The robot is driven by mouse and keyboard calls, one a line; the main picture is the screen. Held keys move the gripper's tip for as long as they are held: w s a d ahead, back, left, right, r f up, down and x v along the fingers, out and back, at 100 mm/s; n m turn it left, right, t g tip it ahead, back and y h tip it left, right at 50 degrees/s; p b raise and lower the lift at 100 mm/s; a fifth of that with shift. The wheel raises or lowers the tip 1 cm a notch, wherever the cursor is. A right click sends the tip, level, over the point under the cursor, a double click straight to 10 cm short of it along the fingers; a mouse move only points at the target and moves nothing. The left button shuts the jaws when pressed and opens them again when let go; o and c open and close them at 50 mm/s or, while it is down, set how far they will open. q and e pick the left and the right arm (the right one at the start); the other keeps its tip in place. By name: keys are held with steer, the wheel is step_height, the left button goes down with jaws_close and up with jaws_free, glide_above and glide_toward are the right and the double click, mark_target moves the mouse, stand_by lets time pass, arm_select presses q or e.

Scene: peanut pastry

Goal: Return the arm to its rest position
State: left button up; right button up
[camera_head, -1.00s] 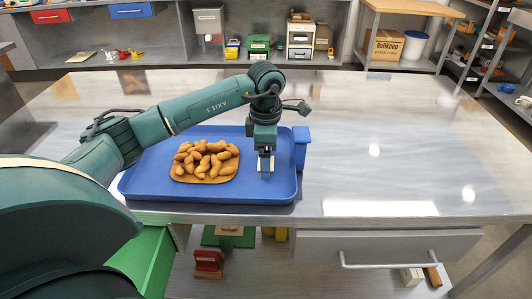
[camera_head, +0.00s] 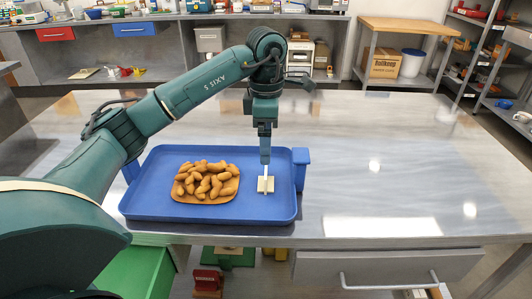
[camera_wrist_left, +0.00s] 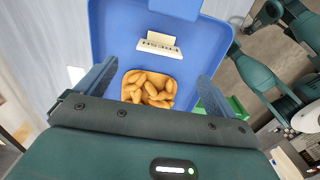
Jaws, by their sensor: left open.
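My left arm comes in from the left in the head view. Its gripper (camera_head: 265,150) points down above the right part of the blue tray (camera_head: 230,209), apart from it. In the left wrist view the gripper (camera_wrist_left: 155,75) is open, its two fingers spread with nothing held between them. The peanut pastry (camera_head: 206,181), brown and covered in several peanut shapes, lies on the tray's left-middle; it also shows in the left wrist view (camera_wrist_left: 149,89). A small cream label stand (camera_head: 266,185) stands on the tray right of the pastry, just below the gripper. My right gripper is not in view.
The tray lies near the front edge of a metal table (camera_head: 400,170), whose right side is clear. A blue block-shaped part (camera_head: 301,157) sits at the tray's right end. A green box (camera_head: 135,272) is below the table at the front left. Shelves line the back.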

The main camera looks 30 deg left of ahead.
arm_select(q)
steer(key=shift+r, duration=0.7)
